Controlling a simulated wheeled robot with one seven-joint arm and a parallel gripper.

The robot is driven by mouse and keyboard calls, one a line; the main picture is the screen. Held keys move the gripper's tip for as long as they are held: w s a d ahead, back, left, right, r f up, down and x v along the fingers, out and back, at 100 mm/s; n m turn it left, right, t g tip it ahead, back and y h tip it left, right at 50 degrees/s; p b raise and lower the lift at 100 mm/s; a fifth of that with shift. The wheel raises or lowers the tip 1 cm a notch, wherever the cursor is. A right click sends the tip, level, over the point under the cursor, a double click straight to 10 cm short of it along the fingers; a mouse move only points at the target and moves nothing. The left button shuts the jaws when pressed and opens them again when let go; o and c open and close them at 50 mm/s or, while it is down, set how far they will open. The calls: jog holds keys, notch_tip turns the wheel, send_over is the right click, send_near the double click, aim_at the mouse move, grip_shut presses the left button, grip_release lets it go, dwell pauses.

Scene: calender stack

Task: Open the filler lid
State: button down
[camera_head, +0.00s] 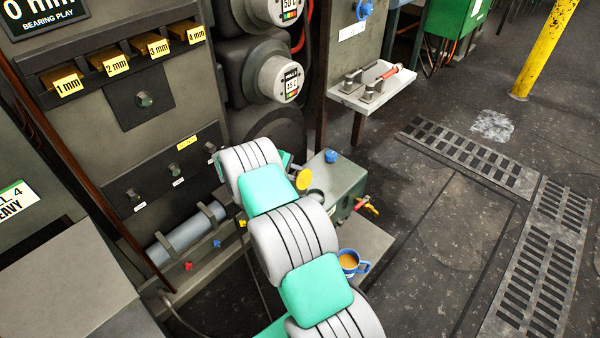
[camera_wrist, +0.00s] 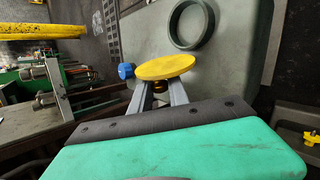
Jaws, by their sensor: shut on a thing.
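The filler lid (camera_wrist: 165,67) is a yellow disc with a small brass-coloured part under it. In the wrist view my gripper (camera_wrist: 159,90) has its two grey fingers shut on that part, just below the disc. The dark round filler neck (camera_wrist: 190,24) stands uncovered beside the lid on a grey-green box (camera_wrist: 235,45). In the head view the yellow lid (camera_head: 303,179) shows tilted beside the neck at the box's top. I cannot tell whether a hinge joins lid and box.
A blue cup of brown liquid (camera_head: 350,262) stands close to my arm. Open floor (camera_head: 440,230) lies to the right.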

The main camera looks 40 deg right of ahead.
jog(key=shift+d, duration=0.1)
jog(key=c, duration=1.3)
grip_release()
jog(key=p+v, duration=0.2)
jog(key=v, duration=0.6)
